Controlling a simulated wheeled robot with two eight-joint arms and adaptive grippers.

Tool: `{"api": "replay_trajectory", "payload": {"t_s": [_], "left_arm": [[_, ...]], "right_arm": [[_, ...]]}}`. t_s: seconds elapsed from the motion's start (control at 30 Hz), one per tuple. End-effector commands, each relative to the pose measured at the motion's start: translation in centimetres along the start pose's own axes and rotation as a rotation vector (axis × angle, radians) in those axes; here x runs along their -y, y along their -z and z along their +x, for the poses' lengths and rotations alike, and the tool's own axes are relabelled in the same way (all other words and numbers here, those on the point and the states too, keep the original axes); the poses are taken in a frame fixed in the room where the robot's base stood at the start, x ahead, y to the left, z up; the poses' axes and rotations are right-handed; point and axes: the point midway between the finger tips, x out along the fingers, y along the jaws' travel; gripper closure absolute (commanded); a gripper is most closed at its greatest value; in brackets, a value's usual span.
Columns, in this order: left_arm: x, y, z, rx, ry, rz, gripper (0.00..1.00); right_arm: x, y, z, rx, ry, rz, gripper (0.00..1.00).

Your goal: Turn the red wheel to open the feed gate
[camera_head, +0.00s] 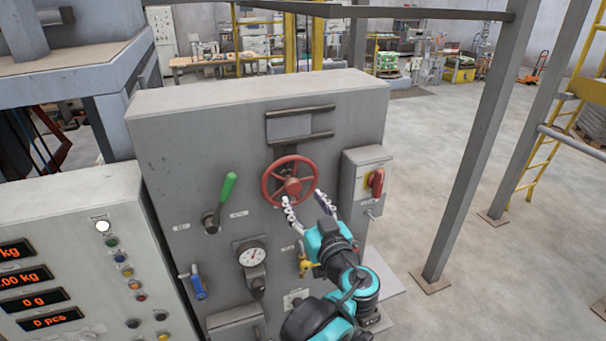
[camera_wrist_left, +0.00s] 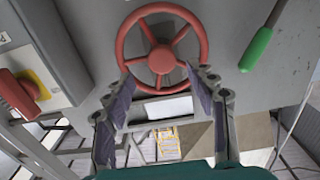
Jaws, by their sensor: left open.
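The red wheel (camera_head: 290,181) is a spoked handwheel on the front of a grey cabinet, below a slotted gate frame (camera_head: 299,124). My left gripper (camera_head: 305,201) is at the wheel's lower edge in the head view, its two fingers apart and pointing up at it. In the left wrist view the wheel (camera_wrist_left: 162,44) is straight ahead, and the open fingers (camera_wrist_left: 160,84) reach towards its lower rim on either side. I cannot tell whether the fingertips touch the rim. Nothing is held between them. My right gripper is not in view.
A green-handled lever (camera_head: 222,200) is left of the wheel, and a red and yellow rotary switch (camera_head: 375,182) is right. Below are a gauge (camera_head: 251,256), a blue-handled valve (camera_head: 198,284) and a yellow valve (camera_head: 304,263). A grey post (camera_head: 468,150) stands to the right.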

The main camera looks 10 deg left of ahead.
Motion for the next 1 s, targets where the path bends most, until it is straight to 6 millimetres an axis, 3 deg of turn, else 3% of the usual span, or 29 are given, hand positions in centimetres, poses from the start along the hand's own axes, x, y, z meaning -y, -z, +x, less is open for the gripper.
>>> {"api": "replay_trajectory", "payload": {"t_s": [0.4,0.77,0.87,1.0], "left_arm": [[0.2,-0.1,6.3,0.002,0.004,0.002,0.43],[0.1,-0.2,7.1,0.003,0.002,0.002,0.43],[0.1,-0.2,7.1,0.003,0.002,0.002,0.65],[0.1,-0.2,7.0,0.003,0.002,0.002,1.0]], "right_arm": [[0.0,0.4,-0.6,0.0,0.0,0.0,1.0],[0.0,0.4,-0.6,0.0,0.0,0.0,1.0],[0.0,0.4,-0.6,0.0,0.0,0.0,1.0],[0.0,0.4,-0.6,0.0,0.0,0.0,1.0]]}}
